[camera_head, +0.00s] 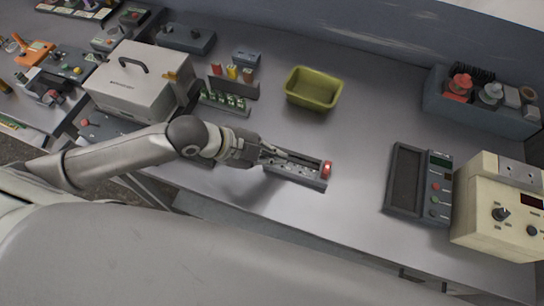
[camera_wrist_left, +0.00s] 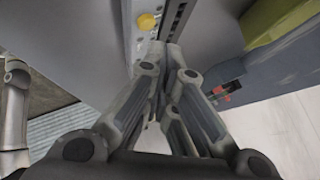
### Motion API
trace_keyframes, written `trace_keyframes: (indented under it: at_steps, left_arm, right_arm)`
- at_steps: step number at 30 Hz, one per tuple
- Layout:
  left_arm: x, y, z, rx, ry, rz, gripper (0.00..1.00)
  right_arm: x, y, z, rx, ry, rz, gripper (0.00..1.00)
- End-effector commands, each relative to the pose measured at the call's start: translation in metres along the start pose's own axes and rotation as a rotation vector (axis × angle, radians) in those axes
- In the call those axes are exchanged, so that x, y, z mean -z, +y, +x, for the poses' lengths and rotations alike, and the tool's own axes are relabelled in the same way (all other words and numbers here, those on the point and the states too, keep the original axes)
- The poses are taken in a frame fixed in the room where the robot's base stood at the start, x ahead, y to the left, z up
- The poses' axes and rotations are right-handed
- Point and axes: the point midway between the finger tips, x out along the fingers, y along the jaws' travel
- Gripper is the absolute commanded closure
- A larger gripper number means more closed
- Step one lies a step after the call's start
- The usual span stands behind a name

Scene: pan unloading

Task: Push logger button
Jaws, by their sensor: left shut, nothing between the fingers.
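My left gripper (camera_head: 262,154) reaches in from the left with its fingers shut and empty. It is over the left end of a narrow grey device (camera_head: 308,180) with a red part (camera_head: 326,170) at its right end. In the left wrist view the shut fingertips (camera_wrist_left: 160,45) are close to a pale strip with a yellow round knob (camera_wrist_left: 148,21); I cannot tell if they touch. Which device is the logger is not marked. My right gripper is not in view.
A yellow-green bin (camera_head: 314,88) stands behind the gripper. A cream box with knobs (camera_head: 500,207) is at the right edge, and a blue-grey crate (camera_head: 438,98) is at the back right. A white case (camera_head: 135,85) is at the left. The table between is clear.

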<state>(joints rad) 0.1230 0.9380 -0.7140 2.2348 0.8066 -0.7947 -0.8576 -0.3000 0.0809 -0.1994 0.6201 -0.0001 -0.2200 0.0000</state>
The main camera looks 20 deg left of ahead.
Motion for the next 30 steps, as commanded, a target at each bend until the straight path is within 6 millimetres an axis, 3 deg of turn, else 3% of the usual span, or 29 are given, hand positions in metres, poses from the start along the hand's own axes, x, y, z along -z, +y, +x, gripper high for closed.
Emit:
trace_keyframes:
  at_steps: [8, 24, 30]
  left_arm:
    - [0.002, -0.003, -0.003, 0.001, 0.000, 0.000, 1.00]
    - [0.029, -0.029, -0.041, 0.000, 0.000, 0.000, 1.00]
    - [0.030, -0.030, -0.042, 0.000, 0.000, -0.001, 1.00]
  right_arm:
    - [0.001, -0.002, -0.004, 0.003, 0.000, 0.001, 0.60]
    - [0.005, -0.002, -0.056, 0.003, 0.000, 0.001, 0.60]
    - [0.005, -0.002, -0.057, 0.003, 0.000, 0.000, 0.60]
